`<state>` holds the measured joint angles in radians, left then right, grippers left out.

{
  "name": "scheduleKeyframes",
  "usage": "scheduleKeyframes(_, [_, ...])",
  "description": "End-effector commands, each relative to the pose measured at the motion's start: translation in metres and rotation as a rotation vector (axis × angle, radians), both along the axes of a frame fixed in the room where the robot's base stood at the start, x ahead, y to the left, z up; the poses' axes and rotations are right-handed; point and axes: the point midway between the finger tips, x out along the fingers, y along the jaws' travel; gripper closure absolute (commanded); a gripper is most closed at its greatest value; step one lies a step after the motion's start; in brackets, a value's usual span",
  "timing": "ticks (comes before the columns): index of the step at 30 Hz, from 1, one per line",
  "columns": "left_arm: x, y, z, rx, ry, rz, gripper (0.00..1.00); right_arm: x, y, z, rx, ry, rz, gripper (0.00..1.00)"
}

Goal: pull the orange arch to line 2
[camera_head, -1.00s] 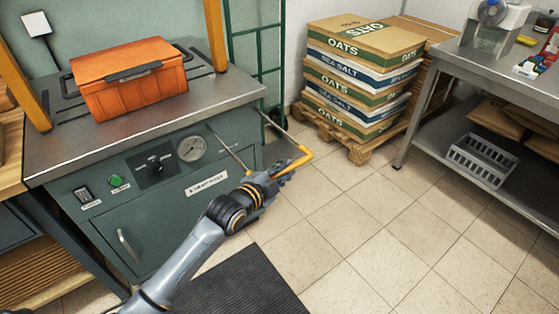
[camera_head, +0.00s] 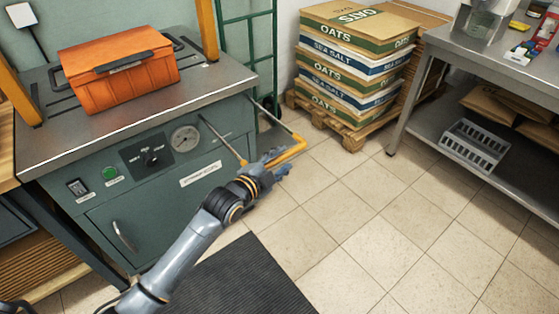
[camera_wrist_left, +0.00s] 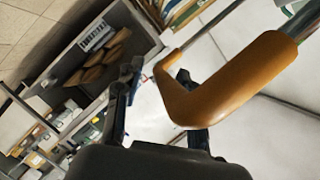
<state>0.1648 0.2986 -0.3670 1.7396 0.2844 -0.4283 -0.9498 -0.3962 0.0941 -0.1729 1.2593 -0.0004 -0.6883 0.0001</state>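The orange arch (camera_head: 290,151) is a bent orange handle on two steel rods standing out from the front of the green machine (camera_head: 160,190). My left gripper (camera_head: 279,161) is at the arch, with one finger showing above the bar and one below it. In the left wrist view the arch (camera_wrist_left: 215,90) runs large across the right half. A dark finger of the left gripper (camera_wrist_left: 160,105) stands apart to its left, and the other is partly hidden behind the bar. The fingers look spread; contact cannot be told. No line 2 mark can be made out. My right gripper is out of view.
An orange case (camera_head: 118,75) sits on the machine's top. Sacks of oats and sea salt (camera_head: 350,60) are stacked on a wooden pallet (camera_head: 345,132). A steel table (camera_head: 455,130) stands at right. The tiled floor (camera_head: 350,210) before the arch is clear; a black mat (camera_head: 235,280) lies nearer.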

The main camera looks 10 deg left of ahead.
Motion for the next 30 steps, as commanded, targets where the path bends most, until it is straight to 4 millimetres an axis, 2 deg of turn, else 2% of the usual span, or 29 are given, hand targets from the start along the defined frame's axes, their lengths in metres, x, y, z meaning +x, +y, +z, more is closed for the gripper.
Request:
scheduleKeyframes(4, [-0.005, 0.003, 0.001, 0.001, -0.001, 0.000, 0.61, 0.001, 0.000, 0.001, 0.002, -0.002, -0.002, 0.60])
scheduleKeyframes(7, [-0.016, 0.008, 0.004, 0.002, 0.000, 0.000, 0.61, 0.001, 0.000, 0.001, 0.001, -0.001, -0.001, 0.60])
scheduleKeyframes(15, [-0.069, 0.027, 0.015, 0.004, 0.002, -0.001, 0.61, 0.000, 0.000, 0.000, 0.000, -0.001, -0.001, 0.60])
scheduleKeyframes(21, [-0.098, 0.039, 0.023, 0.003, 0.001, -0.001, 0.61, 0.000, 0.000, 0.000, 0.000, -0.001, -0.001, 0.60])
scheduleKeyframes(30, [-0.110, 0.043, 0.026, 0.000, 0.001, -0.001, 0.61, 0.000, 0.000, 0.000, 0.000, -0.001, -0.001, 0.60])
